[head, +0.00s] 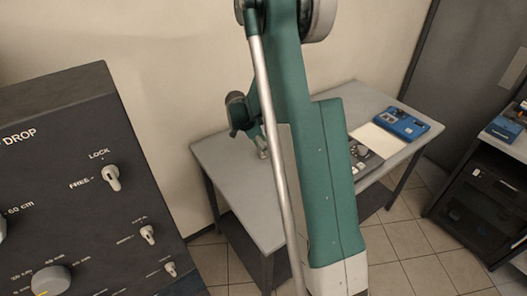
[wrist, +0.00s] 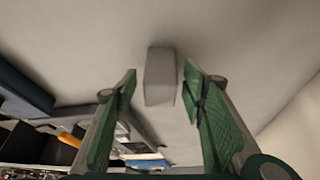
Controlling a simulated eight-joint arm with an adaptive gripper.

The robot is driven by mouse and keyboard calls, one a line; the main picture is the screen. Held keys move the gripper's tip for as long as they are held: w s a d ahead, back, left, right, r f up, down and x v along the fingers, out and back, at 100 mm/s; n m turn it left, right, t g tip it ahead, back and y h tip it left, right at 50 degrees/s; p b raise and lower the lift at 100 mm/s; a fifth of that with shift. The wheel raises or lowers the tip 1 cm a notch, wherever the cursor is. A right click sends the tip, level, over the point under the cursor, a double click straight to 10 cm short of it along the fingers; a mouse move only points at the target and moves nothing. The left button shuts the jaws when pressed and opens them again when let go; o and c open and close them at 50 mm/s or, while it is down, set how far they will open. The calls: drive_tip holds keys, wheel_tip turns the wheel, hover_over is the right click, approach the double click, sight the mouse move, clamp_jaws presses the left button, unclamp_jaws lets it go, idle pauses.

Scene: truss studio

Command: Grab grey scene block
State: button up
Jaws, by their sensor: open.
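The grey block (wrist: 159,78) shows in the wrist view, standing on the light grey table. My gripper (wrist: 160,82) is open, with one green finger on each side of the block. The block's far part reaches past the fingertips, and there appears to be a gap on both sides. In the head view my gripper (head: 262,152) is small and low over the left part of the table (head: 235,190). My arm hides part of the table there, and I cannot make out the block in that view.
A blue device (head: 402,123), a pale sheet (head: 376,139) and a dark control panel (head: 364,158) lie on the table's right part. A large dark panel with knobs (head: 90,180) stands at the left. A black rack (head: 485,195) stands at the right.

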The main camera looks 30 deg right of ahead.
idle(0.4)
drive_tip(key=c, duration=1)
drive_tip(key=shift+r, duration=0.15)
drive_tip(key=shift+r+p, duration=0.3)
drive_tip(key=shift+r, duration=4.6)
